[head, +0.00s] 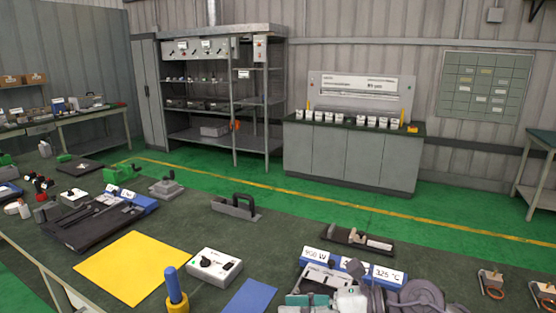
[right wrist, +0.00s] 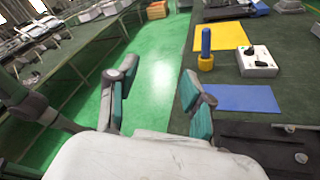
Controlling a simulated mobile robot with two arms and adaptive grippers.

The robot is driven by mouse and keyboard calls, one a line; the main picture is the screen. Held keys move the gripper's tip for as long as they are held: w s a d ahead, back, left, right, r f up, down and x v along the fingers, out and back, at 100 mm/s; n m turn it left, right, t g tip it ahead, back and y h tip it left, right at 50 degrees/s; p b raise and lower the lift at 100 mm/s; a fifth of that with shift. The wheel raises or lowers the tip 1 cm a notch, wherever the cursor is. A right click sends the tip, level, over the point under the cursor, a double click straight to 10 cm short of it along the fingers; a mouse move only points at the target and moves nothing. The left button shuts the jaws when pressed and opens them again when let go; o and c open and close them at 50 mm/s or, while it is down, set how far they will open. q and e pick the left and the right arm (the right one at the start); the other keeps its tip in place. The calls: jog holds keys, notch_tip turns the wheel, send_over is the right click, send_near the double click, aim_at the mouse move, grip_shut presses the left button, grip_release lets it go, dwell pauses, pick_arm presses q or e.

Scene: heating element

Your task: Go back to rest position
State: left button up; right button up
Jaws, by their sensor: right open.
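My right gripper (right wrist: 158,100) is open and empty in the right wrist view, its two teal-padded fingers apart above the green floor beside the table edge. In the head view the right gripper (head: 325,301) and its arm show at the bottom, in front of the blue station with the 450 W and 325 °C signs (head: 388,275). They partly hide this station. My left gripper is in neither view.
The dark green table (head: 205,232) carries a yellow mat (head: 130,265), a white control box (head: 214,267), a blue-handled tool in a yellow base (head: 174,290) and a blue mat (head: 250,298). A handled block (head: 236,207) stands behind. Green floor (right wrist: 155,65) is clear beside the table.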

jog(key=w+d+r+m+t, duration=0.25)
jog(key=r+m+t, duration=0.35)
jog(key=m+t, duration=1)
jog(key=d+f+m+h, duration=0.6)
jog(key=d+m+h, duration=0.4)
jog(key=m, duration=0.6)
jog(key=s+d+f+m+g+h, duration=0.1)
jog(key=s+f+m+g+h, duration=0.1)
jog(key=f, duration=0.4)
jog(key=s+d+f+m+g+h, duration=0.2)
jog(key=s+f+m+g, duration=0.2)
jog(key=s+f, duration=0.3)
jog(key=s+d+f+m+g+h, duration=0.2)
jog(key=s+f+m+g, duration=0.1)
jog(key=f, duration=0.4)
jog(key=shift+s+d+m+g, duration=0.25)
jog(key=shift+s+m+g, duration=0.25)
jog(key=shift+s, duration=0.6)
jog(key=s+f+m+g, duration=0.2)
jog(key=s+f+g, duration=0.3)
jog(key=s, duration=0.6)
notch_tip(320, 180, down, 26)
jog(key=s+g, duration=0.1)
jog(key=s, duration=0.1)
jog(key=s+d+f+g, duration=0.1)
jog(key=s+d+f, duration=0.1)
jog(key=s+f, duration=1.3)
jog(key=shift+s+f, duration=0.3)
jog(key=shift+s, duration=0.3)
